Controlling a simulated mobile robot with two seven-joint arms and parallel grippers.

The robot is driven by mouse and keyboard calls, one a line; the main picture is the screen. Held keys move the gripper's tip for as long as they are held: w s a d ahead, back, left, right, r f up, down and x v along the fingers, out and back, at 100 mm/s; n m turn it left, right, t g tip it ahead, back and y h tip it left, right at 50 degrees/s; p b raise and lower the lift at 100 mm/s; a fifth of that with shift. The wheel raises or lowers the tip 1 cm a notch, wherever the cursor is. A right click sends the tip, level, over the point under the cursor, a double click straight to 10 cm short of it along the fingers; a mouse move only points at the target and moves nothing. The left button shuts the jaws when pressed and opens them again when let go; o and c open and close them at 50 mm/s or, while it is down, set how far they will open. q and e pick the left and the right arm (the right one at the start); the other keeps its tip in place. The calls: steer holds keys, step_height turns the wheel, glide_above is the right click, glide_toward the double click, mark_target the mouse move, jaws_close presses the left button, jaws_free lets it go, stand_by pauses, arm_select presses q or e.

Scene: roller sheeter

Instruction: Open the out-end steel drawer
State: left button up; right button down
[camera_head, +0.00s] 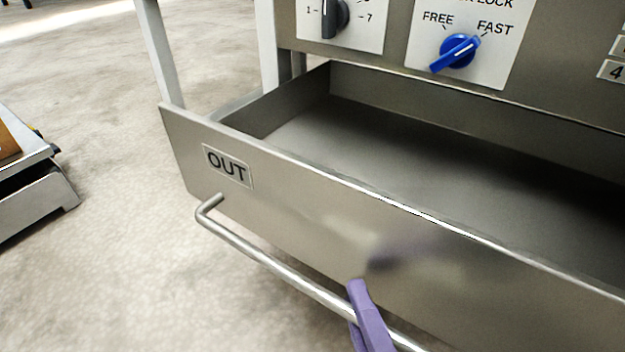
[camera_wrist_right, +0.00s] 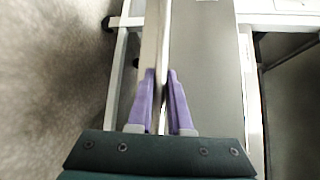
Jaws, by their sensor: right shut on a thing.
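The out-end steel drawer (camera_head: 300,212) stands pulled out from under the control panel, and its empty inside shows in the head view. Its front carries an OUT label (camera_head: 227,166). A round bar handle (camera_head: 270,262) runs along the lower front. My right gripper (camera_head: 357,300), with purple fingers, is at the handle in the lower middle. In the right wrist view the fingers (camera_wrist_right: 160,100) are shut on the handle bar (camera_wrist_right: 156,50), one on each side. The drawer's right end is cut off by the picture edge. My left gripper is not in view.
The panel above the drawer has a blue FREE/FAST knob (camera_head: 455,52) and a dark numbered dial (camera_head: 335,18). A metal leg (camera_head: 160,55) stands behind the drawer's left end. A low metal stand (camera_head: 35,190) is at the far left. The pale floor between is clear.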

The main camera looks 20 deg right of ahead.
steer(key=shift+s+a+r, duration=0.1)
steer(key=shift+a+r, duration=0.05)
steer(key=shift+a, duration=0.1)
steer(key=c, duration=0.9)
jaws_free()
steer(key=shift+d, duration=0.1)
steer(key=shift+o, duration=0.2)
steer(key=shift+s, duration=0.15)
steer(key=s+a+r+p, duration=0.1)
steer(key=s+p, duration=0.1)
steer(key=s, duration=0.7)
steer(key=shift+s+p, duration=0.3)
steer(key=shift+p, duration=0.1)
steer(key=shift+r, duration=0.15)
